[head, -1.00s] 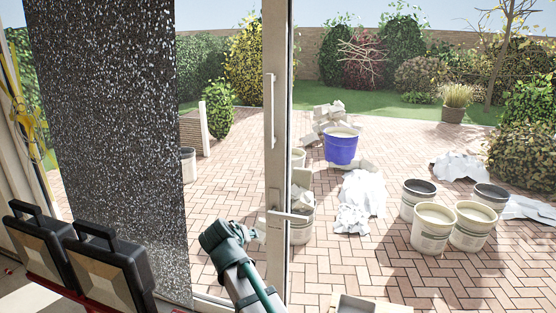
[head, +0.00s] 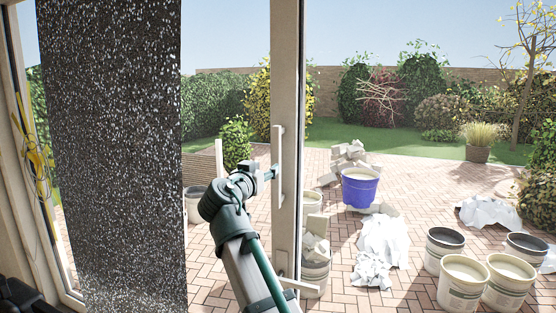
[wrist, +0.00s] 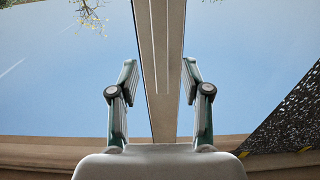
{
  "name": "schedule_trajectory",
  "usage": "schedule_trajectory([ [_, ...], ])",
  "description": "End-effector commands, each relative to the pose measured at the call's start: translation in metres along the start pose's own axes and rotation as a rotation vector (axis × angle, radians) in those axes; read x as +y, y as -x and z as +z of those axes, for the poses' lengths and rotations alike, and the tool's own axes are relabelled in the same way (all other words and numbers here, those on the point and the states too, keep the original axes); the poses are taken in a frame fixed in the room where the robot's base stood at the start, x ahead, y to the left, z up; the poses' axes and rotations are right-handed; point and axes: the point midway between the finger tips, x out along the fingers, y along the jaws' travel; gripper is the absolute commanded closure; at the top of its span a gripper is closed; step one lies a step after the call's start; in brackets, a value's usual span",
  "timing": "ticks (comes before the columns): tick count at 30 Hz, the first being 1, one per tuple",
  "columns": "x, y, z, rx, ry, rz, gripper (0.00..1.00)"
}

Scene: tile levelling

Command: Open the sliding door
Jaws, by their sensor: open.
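The sliding door's pale upright frame (head: 287,80) stands in the middle of the head view. A white vertical bar handle (head: 279,185) is on it, with a lever handle (head: 298,284) lower down. My gripper (head: 273,173) is at the bar handle's height, just left of it or touching it; I cannot tell which. In the wrist view, my gripper (wrist: 160,70) is open, one finger on each side of the pale upright (wrist: 160,30). Whether the fingers straddle the handle itself is unclear.
A tall dark speckled slab (head: 110,150) stands left of the door. Outside, on the brick paving, are a blue bucket (head: 360,190), white crumpled sheets (head: 382,245) and several pale buckets (head: 463,282). A yellow cable (head: 38,160) hangs at the far left.

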Motion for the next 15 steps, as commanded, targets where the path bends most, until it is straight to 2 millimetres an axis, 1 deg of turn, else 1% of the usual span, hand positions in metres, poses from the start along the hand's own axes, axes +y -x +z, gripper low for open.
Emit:
schedule_trajectory([
  [1,0.0,-0.008,-0.003,-0.001,0.002,0.003,0.52],
  [9,-0.001,-0.054,-0.004,-0.004,0.003,0.003,0.52],
  [15,-0.001,-0.083,-0.002,-0.004,0.003,0.003,0.52],
])
